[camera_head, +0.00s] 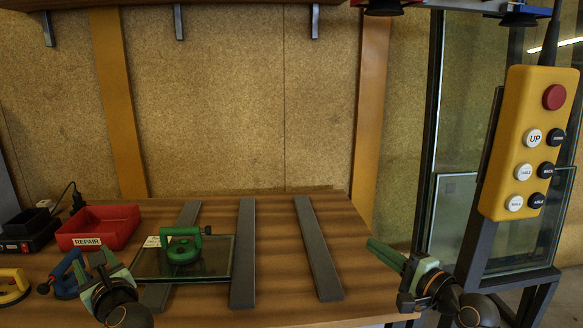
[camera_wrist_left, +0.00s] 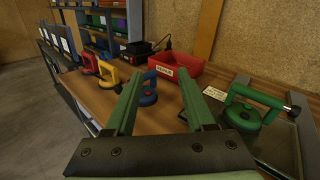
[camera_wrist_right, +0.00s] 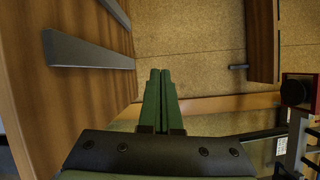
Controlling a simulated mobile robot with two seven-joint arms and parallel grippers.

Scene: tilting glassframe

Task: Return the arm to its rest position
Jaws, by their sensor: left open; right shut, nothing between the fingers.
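My left gripper (camera_head: 88,262) is at the lower left of the head view, over the table. In the left wrist view its green fingers (camera_wrist_left: 158,82) are spread apart with nothing held, and a blue suction lifter (camera_wrist_left: 147,92) shows beyond them. My right gripper (camera_head: 372,244) is at the table's right edge in the head view, pointing left. In the right wrist view its fingers (camera_wrist_right: 160,72) are closed together and empty. Both arms are only partly in view.
A green suction lifter (camera_head: 182,248) sits on a glass pane (camera_head: 215,262) across dark strips on the wooden table (camera_head: 280,270). A red REPAIR bin (camera_head: 98,226) stands behind. A yellow control pendant (camera_head: 527,140) and glass frame (camera_head: 430,130) are at the right.

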